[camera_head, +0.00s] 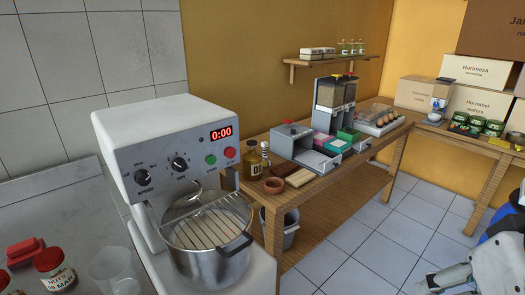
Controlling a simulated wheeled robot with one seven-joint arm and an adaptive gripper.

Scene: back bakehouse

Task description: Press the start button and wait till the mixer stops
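The mixer (165,120) stands at the left on a light worktop, with a white-grey head. Its front panel has a red display (221,133) reading 0:00. Below the display are a green button (211,159) and a red button (230,152). I cannot read the labels by the buttons. Two black knobs sit further left on the panel. The steel bowl (218,268) is under the head, with a wire guard over it. Part of my arm shows at the lower right edge, well apart from the mixer. My gripper's fingers are not visible.
Red-lidded jars (54,268) and a clear cup (115,270) stand left of the bowl. A wooden table (330,186) behind the mixer holds bottles, dispensers and boxes. A bin (290,228) stands under it. The tiled floor (385,240) between the tables is clear.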

